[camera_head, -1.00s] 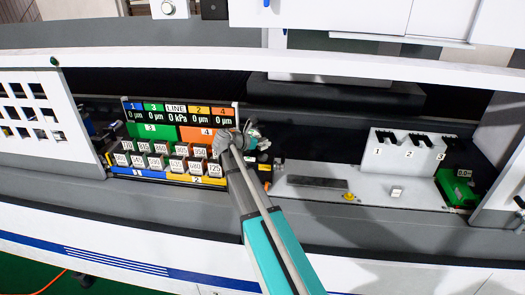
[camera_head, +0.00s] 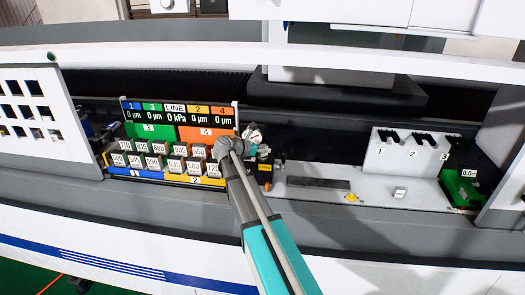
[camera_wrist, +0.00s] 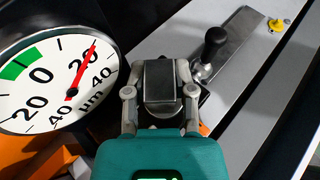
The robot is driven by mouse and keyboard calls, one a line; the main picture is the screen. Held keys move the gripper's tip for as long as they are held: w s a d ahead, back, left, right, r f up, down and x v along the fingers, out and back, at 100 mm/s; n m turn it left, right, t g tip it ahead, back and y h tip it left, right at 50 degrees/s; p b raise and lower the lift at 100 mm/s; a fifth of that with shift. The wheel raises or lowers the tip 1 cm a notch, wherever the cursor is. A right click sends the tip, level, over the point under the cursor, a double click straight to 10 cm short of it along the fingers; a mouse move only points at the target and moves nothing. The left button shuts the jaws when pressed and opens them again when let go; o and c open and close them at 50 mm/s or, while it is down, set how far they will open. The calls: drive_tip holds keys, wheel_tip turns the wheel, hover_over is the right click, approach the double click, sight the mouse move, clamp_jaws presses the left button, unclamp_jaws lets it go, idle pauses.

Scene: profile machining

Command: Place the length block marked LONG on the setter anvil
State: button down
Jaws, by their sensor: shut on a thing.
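My gripper (camera_wrist: 160,92) is shut on a dark rectangular block (camera_wrist: 159,78) with a lighter rim. No LONG marking is readable on its visible face. In the head view my gripper is mostly hidden behind my own wrist, at the right end of the coloured rack. A round white dial gauge (camera_wrist: 42,78) with a green zone and a red needle stands just left of the gripper in the wrist view; the dial also shows in the head view (camera_head: 254,134). The setter anvil cannot be made out; the block and fingers cover the area below them.
A rack of numbered blocks (camera_head: 165,155) with a display above stands left of my arm. A black-knobbed lever (camera_wrist: 212,42) is close right of the gripper. A yellow knob (camera_head: 351,197), white slotted holder (camera_head: 405,155) and green unit (camera_head: 461,188) are further right along the pale ledge.

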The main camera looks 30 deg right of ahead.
drive_tip(key=shift+f, duration=0.1)
drive_tip(key=c, duration=0.7)
unclamp_jaws()
drive_tip(key=shift+a+r, duration=0.25)
drive_tip(key=shift+p+v, duration=2.3)
drive_tip(key=shift+v, duration=3.4)
drive_tip(key=shift+s, duration=0.1)
